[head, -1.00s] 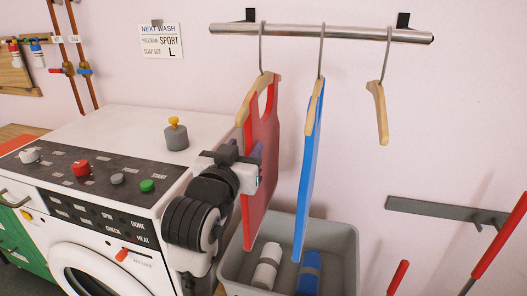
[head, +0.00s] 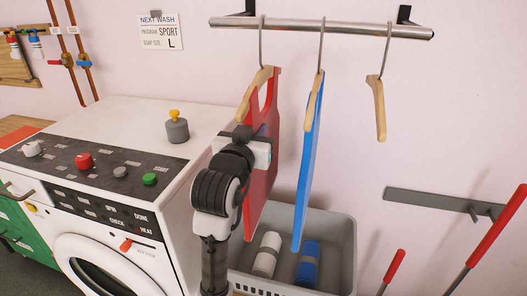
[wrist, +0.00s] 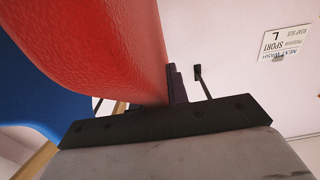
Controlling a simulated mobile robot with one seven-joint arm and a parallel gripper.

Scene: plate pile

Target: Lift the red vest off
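The red vest (head: 261,190) hangs on a wooden hanger (head: 263,76) at the left of the metal rail. My gripper (head: 262,143) is at the vest's upper part, in front of it in the head view, and hides some of it. In the wrist view, the red vest (wrist: 90,50) fills the upper left, very close to the camera. One dark finger (wrist: 177,84) shows beside the vest's edge. The other finger is hidden, so I cannot tell whether the gripper is open or shut on the vest.
A blue vest (head: 308,165) hangs close to the right, then an empty hanger (head: 379,108). The rail (head: 350,29) runs above. A grey basket (head: 341,235) with a white roll and a blue roll stands below. A washing machine (head: 110,195) is at the left.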

